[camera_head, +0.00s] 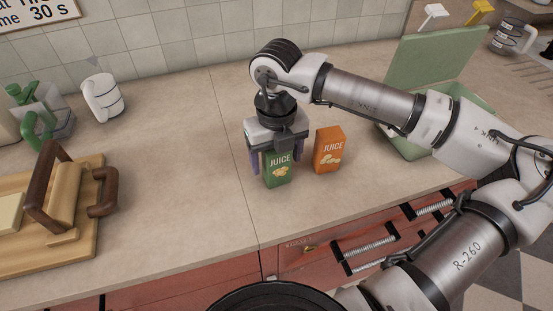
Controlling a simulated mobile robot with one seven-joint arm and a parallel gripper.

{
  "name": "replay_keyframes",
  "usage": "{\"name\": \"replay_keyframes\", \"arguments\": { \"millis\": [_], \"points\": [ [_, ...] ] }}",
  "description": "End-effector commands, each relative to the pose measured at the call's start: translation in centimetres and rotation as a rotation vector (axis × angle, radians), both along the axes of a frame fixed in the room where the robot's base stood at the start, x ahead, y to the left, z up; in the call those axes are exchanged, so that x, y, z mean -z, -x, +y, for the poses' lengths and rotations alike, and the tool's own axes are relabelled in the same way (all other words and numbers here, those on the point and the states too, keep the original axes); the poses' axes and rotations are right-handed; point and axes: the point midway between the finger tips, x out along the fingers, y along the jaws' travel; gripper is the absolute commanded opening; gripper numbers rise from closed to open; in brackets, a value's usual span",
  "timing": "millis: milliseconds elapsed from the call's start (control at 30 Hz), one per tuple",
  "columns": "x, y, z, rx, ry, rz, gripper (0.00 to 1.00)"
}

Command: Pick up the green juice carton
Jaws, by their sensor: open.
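The green juice carton (278,172) stands upright on the countertop, near the middle of the camera_head view. My gripper (275,164) points down over it. The jaws are open, with one finger showing at the carton's left side. The other finger is partly hidden near the carton's right side. The carton's top is hidden by my gripper's body. I cannot tell whether the fingers touch the carton.
An orange juice carton (328,150) stands close to the right. A green open box (432,62) sits behind my arm at the right. The counter's front edge is close, above red drawers (340,250).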

Motion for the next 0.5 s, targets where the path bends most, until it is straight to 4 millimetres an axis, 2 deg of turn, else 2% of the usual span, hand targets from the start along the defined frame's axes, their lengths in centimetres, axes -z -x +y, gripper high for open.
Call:
{"name": "replay_keyframes", "arguments": {
  "millis": [133,500],
  "points": [
    [0.02,-0.01,0.0,0.0,0.0,0.0,0.73],
    [-0.03,-0.01,0.0,0.0,0.0,0.0,0.24]
  ]
}}
